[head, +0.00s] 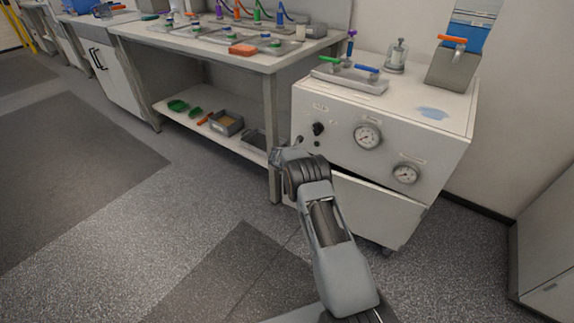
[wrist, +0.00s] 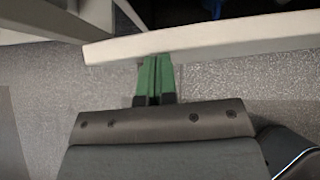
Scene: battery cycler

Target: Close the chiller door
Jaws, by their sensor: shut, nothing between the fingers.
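The chiller is a white cabinet (head: 335,127) with two dial gauges on its front, at the right in the head view. Its door (head: 378,212) is the lower front panel, and a dark gap shows along its top, so it stands partly open. In the wrist view the door's pale edge (wrist: 215,38) runs across the top, with a dark space beyond it. My gripper (wrist: 155,75) is shut and empty, its green fingertips at the door's edge; I cannot tell whether they touch it. In the head view my arm hides the left part of the door and the fingertips.
A workbench (head: 190,38) with a lower shelf (head: 180,100) holding trays stands left of the chiller. A bottle, a grey tray (head: 350,78) and a grey block (head: 452,68) sit on the chiller's top. A grey cabinet (head: 545,245) stands at the right. The floor at the left is clear.

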